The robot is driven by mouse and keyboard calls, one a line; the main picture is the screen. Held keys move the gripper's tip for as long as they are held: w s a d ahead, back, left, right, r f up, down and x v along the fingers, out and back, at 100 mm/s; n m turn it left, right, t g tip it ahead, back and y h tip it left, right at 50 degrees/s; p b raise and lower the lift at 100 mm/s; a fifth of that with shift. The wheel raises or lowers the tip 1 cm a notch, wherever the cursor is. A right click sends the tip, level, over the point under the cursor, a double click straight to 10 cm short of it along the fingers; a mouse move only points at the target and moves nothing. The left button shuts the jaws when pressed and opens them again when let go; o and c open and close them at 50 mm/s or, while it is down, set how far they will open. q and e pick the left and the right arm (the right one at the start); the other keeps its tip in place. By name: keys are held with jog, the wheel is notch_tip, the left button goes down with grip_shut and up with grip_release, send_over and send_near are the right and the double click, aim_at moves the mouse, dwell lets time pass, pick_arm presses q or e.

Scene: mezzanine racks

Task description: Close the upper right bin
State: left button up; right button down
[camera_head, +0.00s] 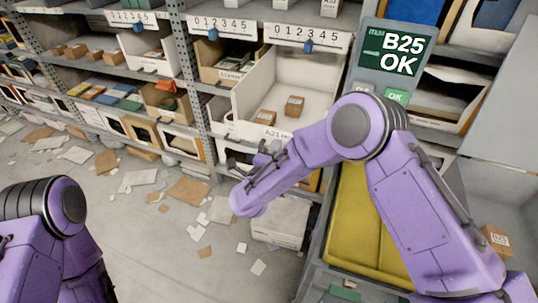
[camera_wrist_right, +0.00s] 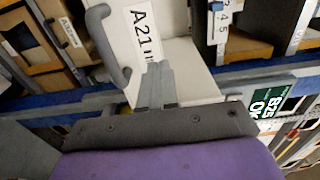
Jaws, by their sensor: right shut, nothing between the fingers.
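The upper right bin (camera_head: 262,82) is a white open-topped bin pulled out of the rack, with two small cardboard boxes inside. Its front carries an A21 label, which shows large on the white bin front in the right wrist view (camera_wrist_right: 178,52). My right gripper (camera_head: 268,154) is just in front of and below that label. In the right wrist view its fingers (camera_wrist_right: 158,72) are together and empty, pointing at the bin front; I cannot tell whether they touch it. The forearm hides the bin's lower right part. Only part of my left arm shows at the lower left; its gripper is out of view.
A grey hooked handle (camera_wrist_right: 108,45) stands beside the label. Neighbouring bins (camera_head: 228,65) fill the rack. A screen reading B25 OK (camera_head: 395,52) and a yellow tub (camera_head: 360,235) are at the right. Papers litter the floor (camera_head: 150,225).

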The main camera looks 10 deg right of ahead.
aim_at(284, 131)
jog(key=p+x, duration=0.1)
jog(key=x, duration=0.2)
jog(key=shift+w+d+r, duration=0.1)
jog(key=shift+w, duration=0.05)
jog(key=shift+w+d+r, duration=0.1)
jog(key=shift+w+d, duration=0.25)
jog(key=shift+d, duration=0.05)
jog(key=shift+w, duration=0.25)
